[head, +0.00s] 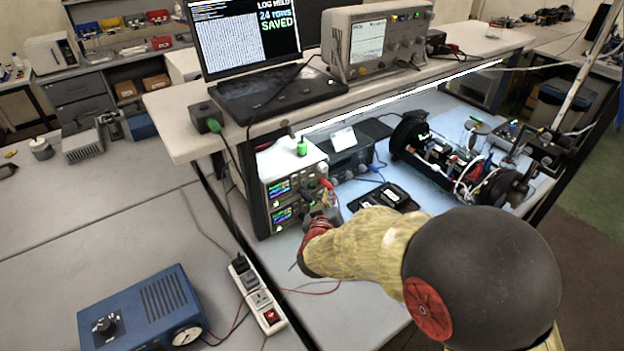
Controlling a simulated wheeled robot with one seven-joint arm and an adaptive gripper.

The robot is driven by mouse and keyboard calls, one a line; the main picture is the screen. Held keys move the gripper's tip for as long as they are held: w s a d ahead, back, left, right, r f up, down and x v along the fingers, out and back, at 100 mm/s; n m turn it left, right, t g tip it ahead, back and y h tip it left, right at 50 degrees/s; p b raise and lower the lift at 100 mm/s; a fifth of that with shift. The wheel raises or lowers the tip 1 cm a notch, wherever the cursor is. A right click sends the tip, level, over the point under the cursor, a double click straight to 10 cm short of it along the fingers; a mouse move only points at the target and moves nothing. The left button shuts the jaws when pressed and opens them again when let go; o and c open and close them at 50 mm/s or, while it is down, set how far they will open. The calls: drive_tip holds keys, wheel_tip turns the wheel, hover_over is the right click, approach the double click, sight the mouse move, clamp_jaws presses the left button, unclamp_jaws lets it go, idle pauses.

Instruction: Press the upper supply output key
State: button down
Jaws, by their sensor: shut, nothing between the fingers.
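Two stacked power supplies stand under the raised shelf. The upper supply (280,187) has a lit coloured display, with knobs and a red lead at the right of its front. The lower supply (285,215) also has a lit display. The upper supply's output key is too small to tell apart from the other controls. My gripper (324,214) is shut and empty, in front of the right part of the supplies' fronts. My arm comes from the lower right and hides part of the lower supply's right side. I cannot tell whether the fingers touch a panel.
A laptop (265,85) and an oscilloscope (375,45) stand on the shelf (180,130) above. An opened cylinder with electronics (450,165) lies to the right. A power strip (257,295) and a blue box (145,310) are at lower left. Loose leads hang near my gripper.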

drive_tip(key=shift+w+a+p, duration=0.2)
drive_tip(key=shift+w+a, duration=0.4)
drive_tip(key=shift+w, duration=0.3)
drive_tip(key=shift+w+a+p, duration=0.15)
drive_tip(key=shift+w+a, duration=0.45)
drive_tip(key=shift+w, duration=0.3)
drive_tip(key=shift+w+a, duration=0.1)
drive_tip(key=shift+w+a, duration=0.15)
drive_tip(key=shift+w, duration=0.1)
drive_tip(key=shift+w+a+p, duration=0.2)
drive_tip(key=shift+w+p, duration=0.1)
drive_tip(key=shift+p, duration=0.15)
idle(0.7)
idle(0.4)
drive_tip(key=shift+s+d, duration=0.45)
drive_tip(key=shift+s, duration=0.2)
drive_tip(key=shift+s, duration=0.1)
drive_tip(key=s+d, duration=0.1)
drive_tip(key=s, duration=0.1)
drive_tip(key=s+d+p, duration=0.1)
drive_tip(key=s, duration=0.1)
drive_tip(key=shift+d, duration=0.4)
